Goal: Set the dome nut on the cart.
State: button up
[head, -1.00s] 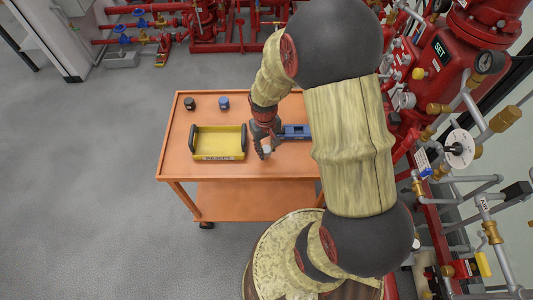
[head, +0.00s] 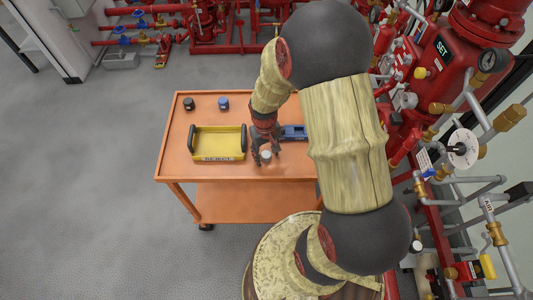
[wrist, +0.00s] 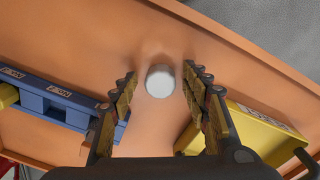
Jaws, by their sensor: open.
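The dome nut (wrist: 160,82), a pale grey-white round piece, stands on the orange cart top (wrist: 150,30) in the wrist view, with soft shadow around it. It shows small in the head view (head: 266,155), near the cart's front edge. My gripper (head: 267,159) is open, with one finger on each side of the nut. In the wrist view a gap shows between the nut and each finger. The nut's underside is hidden.
A yellow tray labelled REJECT (head: 218,157) with black handles is left of my gripper. A blue holder (head: 294,132) lies behind to the right, partly hidden by my arm. A black cap (head: 189,104) and a blue cap (head: 223,103) stand at the back.

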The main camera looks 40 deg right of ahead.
notch_tip(320, 180, up, 12)
jog(key=p, duration=0.3)
notch_tip(320, 180, up, 15)
jog(key=t, duration=0.3)
send_over(266, 155)
jog(key=s+a, duration=0.3)
jog(key=a, duration=0.3)
jog(key=s+a+r+n+t, duration=0.1)
jog(key=s+a+r+t, duration=0.1)
jog(key=s+a+r, duration=0.3)
jog(key=s+r, duration=0.4)
jog(key=r, duration=0.1)
jog(key=shift+s+a+n+t, duration=0.2)
jog(key=shift+a+n+t, duration=0.1)
jog(key=shift+a, duration=0.1)
